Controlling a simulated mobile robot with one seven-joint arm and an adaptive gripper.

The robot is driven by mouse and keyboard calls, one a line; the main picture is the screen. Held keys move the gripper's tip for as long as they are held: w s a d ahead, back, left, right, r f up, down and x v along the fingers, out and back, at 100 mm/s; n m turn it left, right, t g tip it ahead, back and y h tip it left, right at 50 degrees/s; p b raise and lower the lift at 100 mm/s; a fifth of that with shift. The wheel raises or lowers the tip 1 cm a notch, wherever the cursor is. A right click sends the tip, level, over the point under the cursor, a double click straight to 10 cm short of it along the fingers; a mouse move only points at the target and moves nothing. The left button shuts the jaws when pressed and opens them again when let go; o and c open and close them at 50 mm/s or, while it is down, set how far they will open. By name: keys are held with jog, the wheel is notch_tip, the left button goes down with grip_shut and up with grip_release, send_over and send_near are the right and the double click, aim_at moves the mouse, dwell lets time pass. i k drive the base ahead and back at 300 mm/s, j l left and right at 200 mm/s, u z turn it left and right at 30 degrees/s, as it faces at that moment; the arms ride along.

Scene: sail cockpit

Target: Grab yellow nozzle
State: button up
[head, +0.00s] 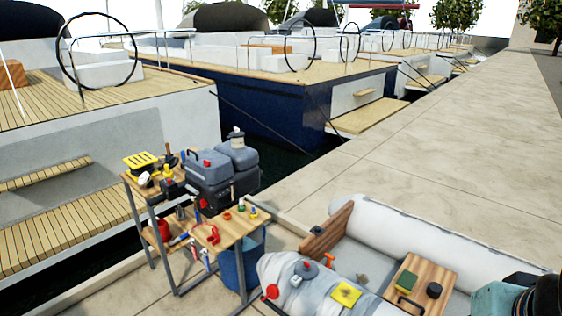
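The yellow nozzle cannot be told for sure at this size. A small upright yellow piece (168,171) stands on the left part of the workbench, among dark tools. Another small piece with some yellow (253,212) stands at the right end of the bench top, beside small orange and green pieces (241,205). My gripper is not in view. A teal and black shape at the bottom right corner seems to be part of my arm, well away from the bench.
The wooden workbench (233,228) carries a grey machine (222,172) and a yellow slotted box (140,161). A blue bin (243,268) stands below. An inflatable dinghy (420,232) with a yellow square (345,294) lies right. The pale quay (430,150) behind is clear.

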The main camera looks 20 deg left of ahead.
aim_at(167, 173)
jog(key=k+u, duration=0.15)
jog(key=u, duration=0.95)
jog(key=i+l+u, duration=0.15)
jog(key=u, duration=0.5)
jog(key=i+j+u, duration=0.25)
jog(key=i, duration=0.2)
jog(key=i+u, duration=0.4)
jog(key=i, duration=1.15)
jog(key=i+z, duration=0.25)
jog(key=i, duration=0.3)
jog(key=i+j+z, duration=0.2)
jog(key=i, duration=0.3)
jog(key=i+j+z, duration=0.1)
jog(key=i+z, duration=0.15)
jog(key=z, duration=0.2)
jog(key=i+j+z, duration=0.2)
jog(key=z, duration=0.25)
jog(key=i+j+z, duration=0.2)
jog(key=z, duration=0.25)
jog(key=i+j+z, duration=0.1)
jog(key=j+z, duration=0.35)
